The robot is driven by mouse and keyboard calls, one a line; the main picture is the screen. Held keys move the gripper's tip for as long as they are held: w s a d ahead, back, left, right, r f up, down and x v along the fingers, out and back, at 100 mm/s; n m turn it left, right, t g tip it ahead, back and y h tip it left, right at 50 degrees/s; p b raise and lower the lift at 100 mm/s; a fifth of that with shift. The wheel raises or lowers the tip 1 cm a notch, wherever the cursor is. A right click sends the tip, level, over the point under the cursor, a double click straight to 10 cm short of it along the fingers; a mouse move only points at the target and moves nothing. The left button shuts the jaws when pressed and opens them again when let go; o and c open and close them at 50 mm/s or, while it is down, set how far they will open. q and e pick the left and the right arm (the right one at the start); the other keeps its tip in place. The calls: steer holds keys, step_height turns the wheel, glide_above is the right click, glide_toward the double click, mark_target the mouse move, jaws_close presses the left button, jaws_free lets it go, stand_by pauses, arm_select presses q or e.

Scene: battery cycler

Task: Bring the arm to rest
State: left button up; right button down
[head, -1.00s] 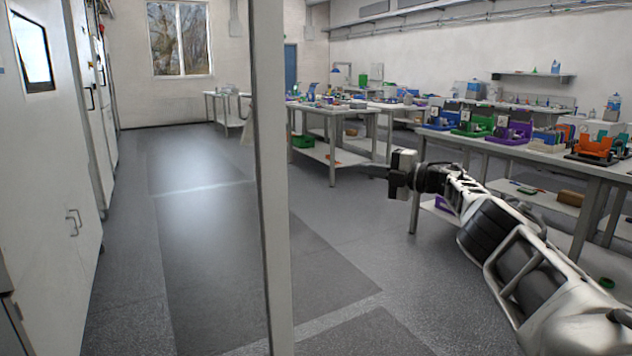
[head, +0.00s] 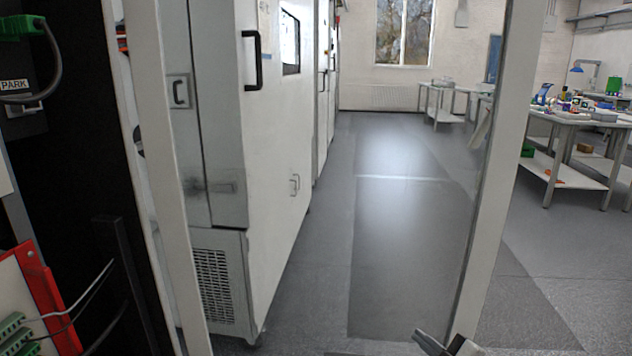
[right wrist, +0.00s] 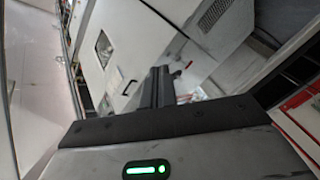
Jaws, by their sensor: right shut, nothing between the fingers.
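My right gripper (head: 440,344) shows only in part at the bottom edge of the head view, right of the middle, low in front of the grey floor. The rest of my right arm is out of that view. In the right wrist view the dark fingers (right wrist: 158,88) are together with nothing between them. Nothing is seen touching them. My left gripper is in neither view.
A white post (head: 500,150) stands at the right, near the gripper. Tall white cabinets (head: 278,150) line the left, behind another post (head: 165,190). A red-edged panel (head: 38,290) with green connectors is at lower left. The floor aisle (head: 405,240) is clear.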

steer(key=s+a+f+m+g+h, duration=0.3)
steer(key=s+a+m, duration=0.55)
steer(key=s, duration=0.65)
steer(key=s+a+m+g+h+p, duration=0.1)
steer(key=s+m, duration=0.3)
steer(key=s, duration=0.9)
steer(key=shift+a+r+g+p, duration=0.15)
steer(key=shift+r+g+p, duration=0.15)
steer(key=shift+m, duration=0.25)
